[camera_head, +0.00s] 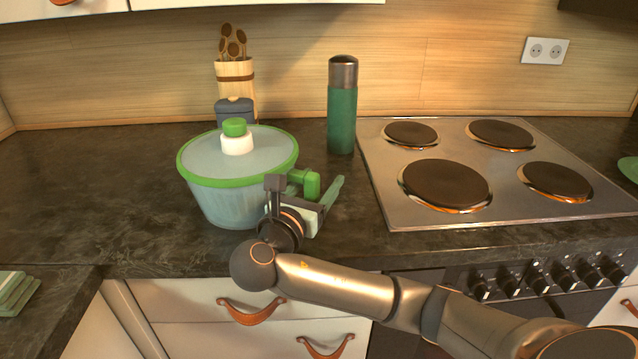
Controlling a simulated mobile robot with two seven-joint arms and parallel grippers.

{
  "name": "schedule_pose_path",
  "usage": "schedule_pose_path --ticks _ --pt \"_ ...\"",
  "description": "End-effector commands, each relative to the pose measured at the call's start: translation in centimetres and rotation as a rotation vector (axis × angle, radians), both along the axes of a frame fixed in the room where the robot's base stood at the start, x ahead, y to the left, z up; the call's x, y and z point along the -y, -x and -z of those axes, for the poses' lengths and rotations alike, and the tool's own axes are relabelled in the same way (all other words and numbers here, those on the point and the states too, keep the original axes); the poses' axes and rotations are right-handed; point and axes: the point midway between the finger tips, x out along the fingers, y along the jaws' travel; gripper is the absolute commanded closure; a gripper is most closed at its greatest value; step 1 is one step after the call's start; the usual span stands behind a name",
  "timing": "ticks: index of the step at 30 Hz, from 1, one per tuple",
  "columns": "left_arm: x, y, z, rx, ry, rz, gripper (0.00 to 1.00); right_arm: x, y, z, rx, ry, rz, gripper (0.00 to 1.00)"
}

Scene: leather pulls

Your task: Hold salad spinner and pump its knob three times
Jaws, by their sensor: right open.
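The salad spinner (226,201) stands upright on the dark counter, left of the stove, with a clear bluish bowl and a lid with a green rim. Its green knob (234,127) sits on a white collar in the middle of the lid and stands raised. A green side handle (304,181) points right. My right gripper (306,183) is at this handle, open, with one finger on each side of it as seen from here. Whether a finger touches the handle I cannot tell. My left gripper is not in view.
A green bottle (342,115) stands behind and right of the spinner. A utensil holder (235,82) and a dark grey jar (235,109) stand behind it. The stove (380,171) with several hot plates is at right.

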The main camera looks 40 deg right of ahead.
Motion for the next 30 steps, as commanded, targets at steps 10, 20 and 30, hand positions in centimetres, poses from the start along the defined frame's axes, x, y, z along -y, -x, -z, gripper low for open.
schedule_pose_path --ticks 10,20,30 --pt "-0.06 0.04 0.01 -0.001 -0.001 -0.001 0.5 -0.01 0.01 0.0 0.0 0.0 0.0 0.55" --pt "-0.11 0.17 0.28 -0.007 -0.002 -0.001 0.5 -0.03 0.02 0.01 0.0 0.0 0.0 0.92" --pt "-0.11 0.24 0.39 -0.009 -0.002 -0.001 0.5 -0.03 0.02 0.03 -0.001 0.001 0.0 1.0"
